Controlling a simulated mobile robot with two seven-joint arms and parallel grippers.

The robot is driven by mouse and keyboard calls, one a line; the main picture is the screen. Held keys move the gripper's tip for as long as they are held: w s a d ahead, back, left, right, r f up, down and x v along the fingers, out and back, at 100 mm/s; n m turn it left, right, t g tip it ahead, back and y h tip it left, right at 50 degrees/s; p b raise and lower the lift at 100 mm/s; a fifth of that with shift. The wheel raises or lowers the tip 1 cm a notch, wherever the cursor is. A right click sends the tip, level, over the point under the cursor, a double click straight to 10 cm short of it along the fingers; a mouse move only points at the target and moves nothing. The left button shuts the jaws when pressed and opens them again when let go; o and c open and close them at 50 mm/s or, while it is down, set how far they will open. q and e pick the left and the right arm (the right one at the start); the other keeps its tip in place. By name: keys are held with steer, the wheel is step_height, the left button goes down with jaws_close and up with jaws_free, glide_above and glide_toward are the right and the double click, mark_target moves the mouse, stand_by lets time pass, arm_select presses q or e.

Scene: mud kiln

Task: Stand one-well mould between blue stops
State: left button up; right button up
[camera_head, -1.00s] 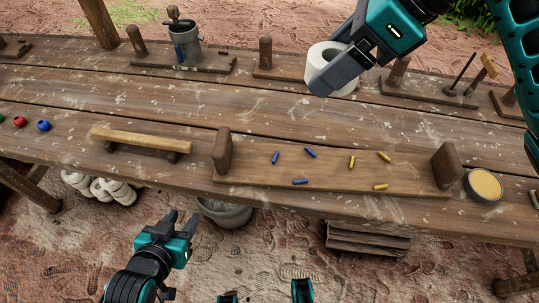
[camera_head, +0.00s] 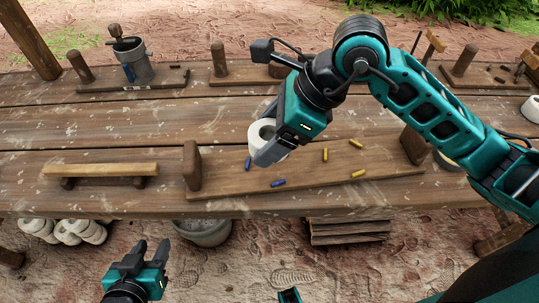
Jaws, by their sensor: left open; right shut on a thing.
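The white round mould (camera_head: 254,134), with one well in its top, is upright in my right gripper (camera_head: 264,153), which is shut on its wall. It is over the left part of the wooden board (camera_head: 220,182), near the blue stops; I cannot tell whether it touches the board. One blue stop (camera_head: 247,163) shows just below the mould and another blue stop (camera_head: 278,183) lies nearer the front. The third is hidden behind the gripper or mould. My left gripper (camera_head: 152,250) is open and empty, low in front of the table.
Several yellow pegs (camera_head: 325,155) are on the board's right half. Upright wooden blocks stand at its left end (camera_head: 192,165) and right end (camera_head: 414,145). A low wooden rail (camera_head: 100,169) is to the left. A grey pot (camera_head: 132,62) stands at the back left.

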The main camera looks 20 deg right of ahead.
step_height(320, 180, down, 6)
steer(key=shift+r+b, duration=0.2)
steer(key=shift+b, duration=0.25)
arm_select(q)
steer(key=shift+w+d, duration=0.25)
steer(key=shift+d, duration=0.05)
arm_select(e)
steer(key=shift+f, duration=0.15)
steer(key=o, duration=1.2)
arm_select(q)
steer(key=shift+f, duration=0.2)
steer(key=shift+r, duration=0.15)
